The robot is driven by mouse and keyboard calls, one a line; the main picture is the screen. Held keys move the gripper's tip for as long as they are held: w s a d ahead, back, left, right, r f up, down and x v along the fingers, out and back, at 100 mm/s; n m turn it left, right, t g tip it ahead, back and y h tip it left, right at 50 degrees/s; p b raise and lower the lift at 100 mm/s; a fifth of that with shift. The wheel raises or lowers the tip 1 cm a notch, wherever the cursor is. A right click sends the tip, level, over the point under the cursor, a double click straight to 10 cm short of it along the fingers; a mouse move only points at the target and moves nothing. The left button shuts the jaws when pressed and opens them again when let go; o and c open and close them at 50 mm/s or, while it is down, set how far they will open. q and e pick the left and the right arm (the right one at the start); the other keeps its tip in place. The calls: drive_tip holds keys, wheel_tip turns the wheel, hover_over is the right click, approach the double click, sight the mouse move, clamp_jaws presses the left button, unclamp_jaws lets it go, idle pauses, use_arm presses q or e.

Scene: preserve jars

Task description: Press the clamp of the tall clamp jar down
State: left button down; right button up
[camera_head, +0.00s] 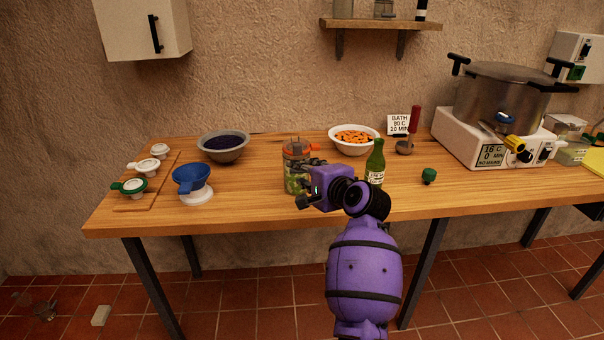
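The tall clamp jar (293,181) stands upright near the middle of the table. It is glass with green contents and an orange rim at its top. Thin wire shows above the lid, but the clamp's exact position is too small to tell. My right gripper (306,187) is at the jar's right side, in front of part of it. Its dark fingers overlap the jar in the picture. I cannot tell whether they touch it or how far they are spread. My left gripper is not in view.
A green bottle (375,164) stands close right of my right gripper. A bowl of orange pieces (354,146) is behind. A dark bowl (223,153) and a blue funnel (192,178) stand left. A green knob-like piece (429,175) and a pot (500,103) are right.

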drive_tip(key=shift+w+a+f, duration=0.15)
drive_tip(key=shift+w+a, duration=0.1)
drive_tip(key=shift+w, duration=0.35)
